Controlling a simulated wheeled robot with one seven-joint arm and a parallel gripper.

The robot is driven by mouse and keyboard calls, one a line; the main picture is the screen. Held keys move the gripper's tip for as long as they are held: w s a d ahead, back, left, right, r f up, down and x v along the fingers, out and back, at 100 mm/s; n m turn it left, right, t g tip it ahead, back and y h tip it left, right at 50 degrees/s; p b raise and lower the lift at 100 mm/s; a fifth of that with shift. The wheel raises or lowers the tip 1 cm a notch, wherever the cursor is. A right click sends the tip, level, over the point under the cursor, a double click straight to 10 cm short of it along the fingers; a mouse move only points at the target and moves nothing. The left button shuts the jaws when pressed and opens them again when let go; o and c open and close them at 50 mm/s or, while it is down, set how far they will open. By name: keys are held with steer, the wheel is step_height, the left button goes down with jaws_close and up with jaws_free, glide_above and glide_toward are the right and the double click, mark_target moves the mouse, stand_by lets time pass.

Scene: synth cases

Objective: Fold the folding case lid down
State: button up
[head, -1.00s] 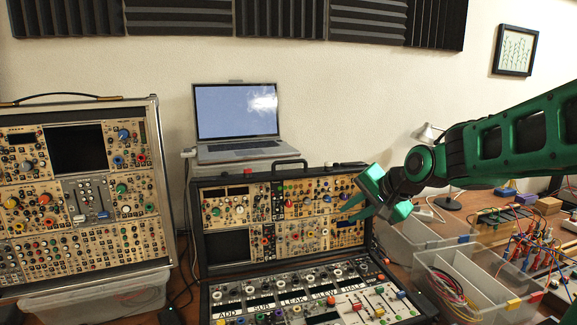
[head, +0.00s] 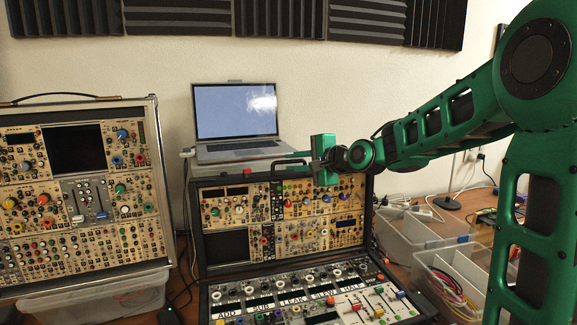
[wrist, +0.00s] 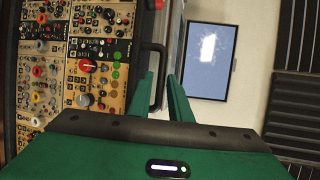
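The folding case stands open on the table. Its upright lid (head: 226,221), full of knobs and small screens, is at the centre of the head view, behind the base panel (head: 270,305) with sliders. A black handle (head: 274,181) is on the lid's top edge; my gripper partly hides it. The lid's panel (wrist: 85,90) and the handle (wrist: 160,60) also show in the wrist view. My gripper (head: 290,157) is at the lid's top edge, fingers pointing left. In the wrist view its fingers (wrist: 161,76) are apart, with the handle's bar seen between them; contact cannot be told.
A laptop (head: 236,112) stands behind the lid. Another panel case (head: 158,190) stands at left on a clear plastic bin (head: 95,300). Clear bins (head: 420,232) with cables are at right. A wall is behind.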

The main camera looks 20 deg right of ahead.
steer(key=shift+x, duration=1.3)
steer(key=shift+c, duration=0.4)
jaws_close()
steer(key=shift+s, duration=0.15)
